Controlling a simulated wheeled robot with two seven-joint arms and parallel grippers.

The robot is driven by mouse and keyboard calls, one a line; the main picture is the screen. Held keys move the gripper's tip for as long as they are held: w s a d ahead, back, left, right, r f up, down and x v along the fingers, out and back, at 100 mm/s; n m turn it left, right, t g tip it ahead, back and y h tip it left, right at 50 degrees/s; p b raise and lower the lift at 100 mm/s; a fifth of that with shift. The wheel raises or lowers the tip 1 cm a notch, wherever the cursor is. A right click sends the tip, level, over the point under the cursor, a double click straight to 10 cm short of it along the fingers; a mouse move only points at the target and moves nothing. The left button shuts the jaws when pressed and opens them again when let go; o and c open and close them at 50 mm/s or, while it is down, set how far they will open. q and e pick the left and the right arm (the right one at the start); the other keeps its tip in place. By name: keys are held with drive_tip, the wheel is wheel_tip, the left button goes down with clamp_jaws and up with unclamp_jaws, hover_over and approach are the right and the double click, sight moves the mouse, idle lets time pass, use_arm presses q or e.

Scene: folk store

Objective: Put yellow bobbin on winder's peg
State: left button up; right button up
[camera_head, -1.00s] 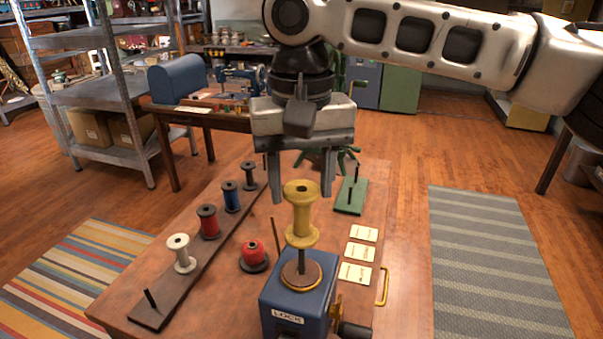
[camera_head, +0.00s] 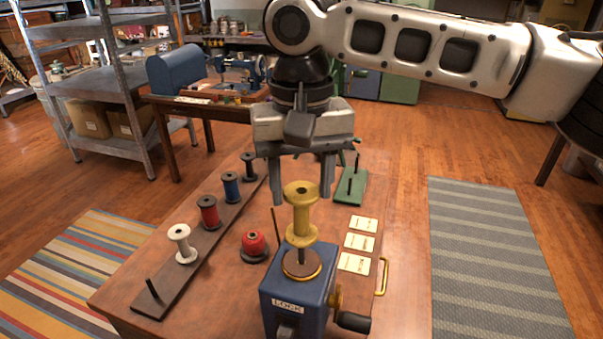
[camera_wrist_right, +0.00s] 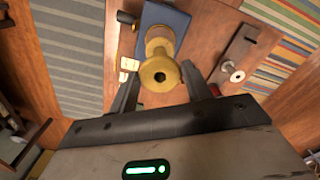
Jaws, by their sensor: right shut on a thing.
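The yellow bobbin (camera_head: 301,212) is upright over the blue winder (camera_head: 299,292). A short length of the winder's dark peg (camera_head: 301,256) shows below the bobbin's lower flange, above the round plate. I cannot tell how far the peg enters the bore. My right gripper (camera_head: 300,192) points down, shut on the bobbin, with a finger on either side. In the right wrist view the bobbin (camera_wrist_right: 159,58) lies between the fingers (camera_wrist_right: 158,88), its top hole facing the camera, the blue winder (camera_wrist_right: 168,22) behind it. My left gripper is out of view.
A dark rack (camera_head: 205,243) on the left holds several bobbins and a bare peg. Cards (camera_head: 360,241) and a green pegged base (camera_head: 350,187) lie right. The winder's crank (camera_head: 352,321) sticks out right.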

sight(301, 213)
drive_tip(key=shift+f, duration=1.85)
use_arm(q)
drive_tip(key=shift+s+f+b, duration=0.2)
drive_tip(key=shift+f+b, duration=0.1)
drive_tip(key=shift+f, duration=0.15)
use_arm(e)
drive_tip(key=shift+f, duration=0.8)
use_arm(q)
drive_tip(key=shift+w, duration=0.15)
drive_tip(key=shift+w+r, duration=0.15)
use_arm(e)
drive_tip(key=o, duration=0.8)
wheel_tip(301, 213, up, 3)
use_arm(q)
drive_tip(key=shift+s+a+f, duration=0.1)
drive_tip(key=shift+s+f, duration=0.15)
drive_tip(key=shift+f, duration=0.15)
use_arm(e)
wheel_tip(301, 213, up, 13)
drive_tip(key=shift+f, duration=0.1)
